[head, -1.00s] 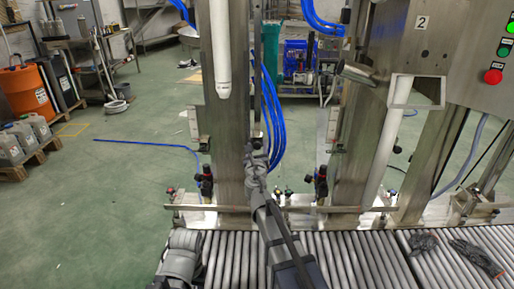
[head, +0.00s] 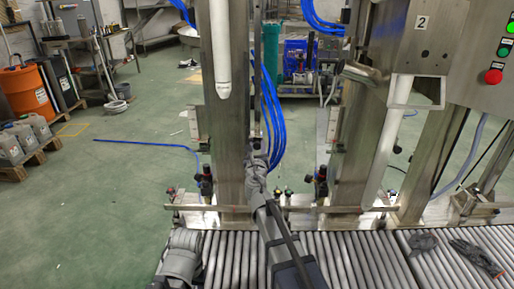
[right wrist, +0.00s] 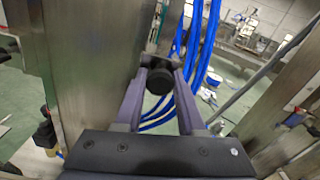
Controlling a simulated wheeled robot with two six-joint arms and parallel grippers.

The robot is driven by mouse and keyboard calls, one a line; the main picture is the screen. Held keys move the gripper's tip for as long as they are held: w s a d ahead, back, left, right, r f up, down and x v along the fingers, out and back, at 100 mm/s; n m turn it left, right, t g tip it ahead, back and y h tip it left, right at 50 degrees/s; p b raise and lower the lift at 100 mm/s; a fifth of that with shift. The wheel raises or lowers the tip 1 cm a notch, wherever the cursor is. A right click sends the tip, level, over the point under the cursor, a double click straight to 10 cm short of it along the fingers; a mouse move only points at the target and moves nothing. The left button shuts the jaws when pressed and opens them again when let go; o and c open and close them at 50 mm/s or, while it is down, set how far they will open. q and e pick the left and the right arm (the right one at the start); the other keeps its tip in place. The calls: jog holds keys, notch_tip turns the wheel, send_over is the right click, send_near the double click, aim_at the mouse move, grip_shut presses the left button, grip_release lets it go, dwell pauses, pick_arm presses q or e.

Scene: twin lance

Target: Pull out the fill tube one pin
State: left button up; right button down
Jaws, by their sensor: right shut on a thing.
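A white fill tube (head: 222,50) hangs on the left steel column in the head view, above my right gripper. My right gripper (head: 257,160) is at the right side of that column, small and partly hidden by its own arm. In the right wrist view my right gripper (right wrist: 160,75) has its two fingers on either side of a round black knob (right wrist: 158,67), shut on it. The knob appears to be the pin's head, beside the steel column. The pin's shaft is hidden.
A second white tube (head: 388,145) slants beside the right column marked 2. Blue hoses (head: 270,110) hang close behind my right gripper. A horizontal rail (head: 330,209) and a roller conveyor (head: 345,255) lie below. Dark gloves (head: 470,254) rest on the rollers at right.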

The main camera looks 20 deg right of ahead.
dwell(0.5)
jog(key=v, duration=0.2)
jog(key=shift+s, duration=0.3)
jog(key=c, duration=0.5)
grip_release()
jog(key=v, duration=0.7)
jog(key=shift+s+a, duration=0.15)
jog(key=shift+s, duration=0.2)
